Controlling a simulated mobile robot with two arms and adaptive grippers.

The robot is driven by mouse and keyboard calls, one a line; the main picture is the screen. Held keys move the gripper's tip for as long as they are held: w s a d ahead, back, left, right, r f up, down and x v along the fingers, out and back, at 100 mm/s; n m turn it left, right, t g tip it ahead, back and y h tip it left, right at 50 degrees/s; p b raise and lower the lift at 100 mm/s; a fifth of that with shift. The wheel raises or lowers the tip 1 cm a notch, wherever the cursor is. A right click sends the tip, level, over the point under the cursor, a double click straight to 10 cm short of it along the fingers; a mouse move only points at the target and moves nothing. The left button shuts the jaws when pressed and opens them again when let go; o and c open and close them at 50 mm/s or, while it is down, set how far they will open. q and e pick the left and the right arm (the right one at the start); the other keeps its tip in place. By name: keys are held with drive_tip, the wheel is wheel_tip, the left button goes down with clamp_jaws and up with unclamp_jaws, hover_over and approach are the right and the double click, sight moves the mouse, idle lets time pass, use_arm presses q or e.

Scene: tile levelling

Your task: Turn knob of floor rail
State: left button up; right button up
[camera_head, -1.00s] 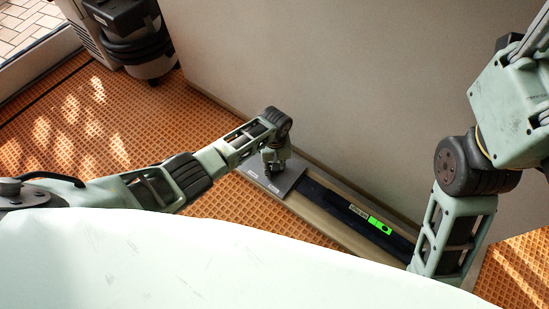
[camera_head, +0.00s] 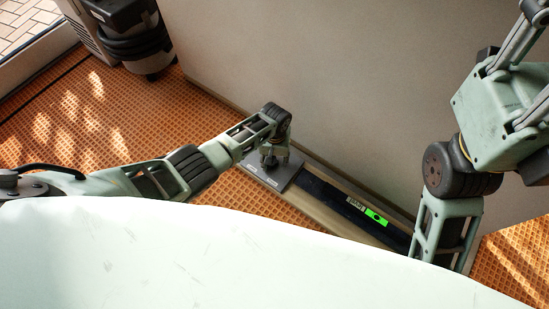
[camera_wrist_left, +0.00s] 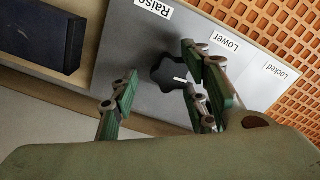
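The floor rail's knob (camera_wrist_left: 170,73) is black and lobed with a short white mark, on a grey plate (camera_wrist_left: 140,72). In the left wrist view the mark points toward the right. White labels on the plate read Raise (camera_wrist_left: 153,8), Lower (camera_wrist_left: 223,41) and Locked (camera_wrist_left: 275,70). My left gripper (camera_wrist_left: 160,92) is open, its green-padded fingers apart on either side of the knob; I cannot tell whether they touch it. The head view shows the left gripper (camera_head: 272,155) over the plate. My right arm shows at the right, but its gripper is out of view.
A dark level bar (camera_head: 320,192) with a green vial (camera_head: 368,212) lies on the wooden rail (camera_head: 318,208) beside the wall (camera_head: 320,90). A dark vacuum-like machine (camera_head: 135,45) stands at the back left. Orange textured floor (camera_head: 215,195) is clear around the rail.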

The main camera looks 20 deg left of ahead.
sight(275, 161)
use_arm(q)
drive_tip(key=shift+w+r, duration=0.1)
drive_tip(key=shift+r, duration=0.1)
wheel_tip(275, 161, up, 12)
drive_tip(key=shift+f, duration=0.15)
idle(0.5)
